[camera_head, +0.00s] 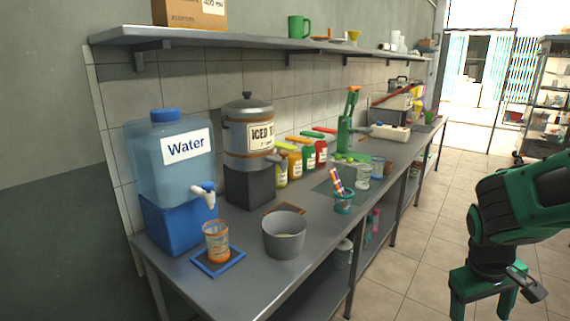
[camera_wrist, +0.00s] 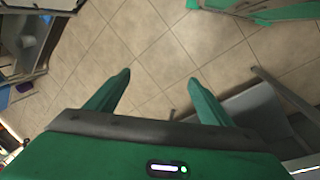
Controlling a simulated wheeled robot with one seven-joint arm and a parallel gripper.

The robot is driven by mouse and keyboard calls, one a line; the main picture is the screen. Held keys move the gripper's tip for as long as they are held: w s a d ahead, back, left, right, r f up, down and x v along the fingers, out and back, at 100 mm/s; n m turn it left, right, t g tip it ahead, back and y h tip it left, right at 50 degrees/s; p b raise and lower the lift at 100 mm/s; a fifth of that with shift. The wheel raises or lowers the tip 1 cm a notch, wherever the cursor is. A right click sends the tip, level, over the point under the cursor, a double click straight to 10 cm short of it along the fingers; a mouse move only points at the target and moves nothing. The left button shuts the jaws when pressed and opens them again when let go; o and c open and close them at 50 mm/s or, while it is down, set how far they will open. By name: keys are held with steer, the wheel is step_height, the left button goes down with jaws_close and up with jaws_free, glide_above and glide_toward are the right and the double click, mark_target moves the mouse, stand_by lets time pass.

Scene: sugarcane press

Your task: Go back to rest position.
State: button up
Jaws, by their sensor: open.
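My gripper (camera_head: 483,306) is at the lower right of the head view, to the right of the counter and over the tiled floor. It points down, apart from everything on the counter. In the wrist view my gripper (camera_wrist: 160,82) shows two green fingers spread apart, with only bare floor tiles between them. It is open and holds nothing. In the head view the lower ends of the fingers are cut off by the picture's bottom edge.
A long grey counter (camera_head: 225,287) runs along the wall, bearing a water dispenser (camera_head: 172,165), an iced tea urn (camera_head: 248,130), a grey bucket (camera_head: 285,236) and a cup (camera_head: 217,243) on a blue coaster. A metal rack (camera_head: 552,95) stands far right. The floor (camera_head: 425,235) between is clear.

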steer(key=s+r+m+y, duration=0.1)
steer(key=s+r+m, duration=0.2)
steer(key=s, duration=0.3)
steer(key=s+r+m+y, duration=0.2)
steer(key=s+r+m, duration=0.1)
steer(key=s, duration=0.3)
steer(key=shift+s+a+r+m, duration=0.25)
steer(key=shift+s+a+m, duration=0.05)
steer(key=shift+a+m, duration=0.2)
